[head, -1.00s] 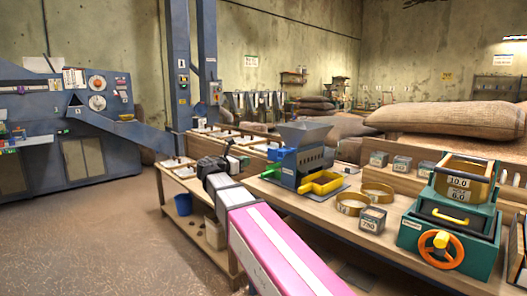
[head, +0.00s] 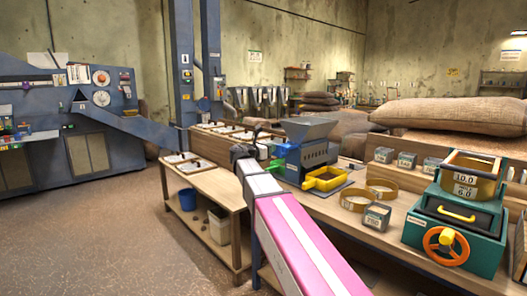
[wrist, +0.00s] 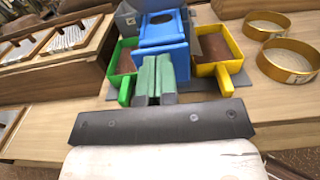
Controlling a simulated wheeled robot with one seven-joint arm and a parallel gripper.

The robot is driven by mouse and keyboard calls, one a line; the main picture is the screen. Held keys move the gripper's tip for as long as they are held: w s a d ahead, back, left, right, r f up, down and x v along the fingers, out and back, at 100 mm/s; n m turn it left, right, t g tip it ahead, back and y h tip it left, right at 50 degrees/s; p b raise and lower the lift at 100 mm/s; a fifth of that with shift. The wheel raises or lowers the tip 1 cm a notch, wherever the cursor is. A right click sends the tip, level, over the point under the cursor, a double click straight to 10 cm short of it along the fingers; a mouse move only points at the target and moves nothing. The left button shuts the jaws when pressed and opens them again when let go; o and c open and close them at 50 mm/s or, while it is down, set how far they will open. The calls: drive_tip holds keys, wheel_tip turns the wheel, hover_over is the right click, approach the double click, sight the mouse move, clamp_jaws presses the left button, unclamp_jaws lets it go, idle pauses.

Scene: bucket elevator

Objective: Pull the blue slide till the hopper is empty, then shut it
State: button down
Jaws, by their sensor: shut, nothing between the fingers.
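The small separator with a grey funnel hopper (head: 308,130) stands on the bench. The hopper's inside is hidden in the head view. A bright blue part (wrist: 164,42) of the machine faces my gripper in the wrist view; I cannot tell whether it is the slide itself. My gripper (wrist: 153,62) has green fingers, shut together and empty, close in front of this blue part. Contact cannot be made out. A green tray (wrist: 112,86) is left of the fingers and a yellow tray (wrist: 234,52) is right of them. Both hold brown material.
Brass sieve rings (head: 382,188) and grey weight blocks (head: 377,216) lie right of the machine. A green box with an orange wheel (head: 453,230) stands further right. Sample trays (head: 188,166) line the bench at left. Open floor (head: 100,230) lies to the left.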

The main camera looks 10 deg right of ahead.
drive_tip(key=shift+w+d, duration=0.3)
drive_tip(key=shift+d, duration=0.1)
drive_tip(key=shift+x, duration=2.55)
drive_tip(key=shift+w, duration=0.1)
